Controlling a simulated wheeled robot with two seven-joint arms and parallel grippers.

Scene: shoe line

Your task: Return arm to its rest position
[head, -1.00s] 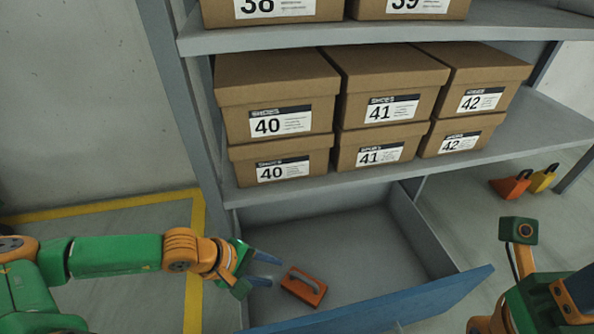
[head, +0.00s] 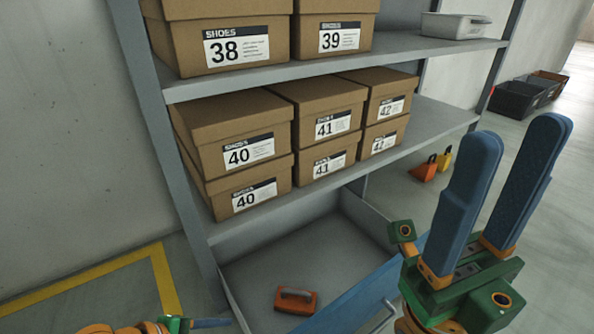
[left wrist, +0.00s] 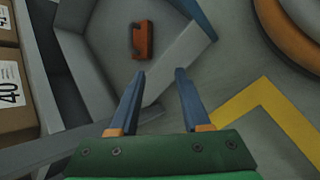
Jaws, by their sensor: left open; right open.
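My right gripper (head: 510,190) is large in the foreground at the right of the head view. Its two blue fingers are apart and empty, pointing up. My left gripper (left wrist: 160,75) shows in the left wrist view with its fingers apart and nothing between them. In the head view only a part of my left arm and gripper shows at the bottom left edge. An orange brush-like block with a grey handle (head: 296,301) lies in the open bottom drawer (head: 330,245). The left wrist view shows this orange block (left wrist: 142,40) beyond the left fingertips, apart from them.
A grey shelf (head: 215,232) holds brown shoe boxes (head: 240,155) marked 38 to 42. A light bin (head: 455,25) stands on the upper shelf. Orange and yellow objects (head: 424,172) and dark crates (head: 520,97) are on the floor at right. Yellow tape (head: 80,285) marks the floor at left.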

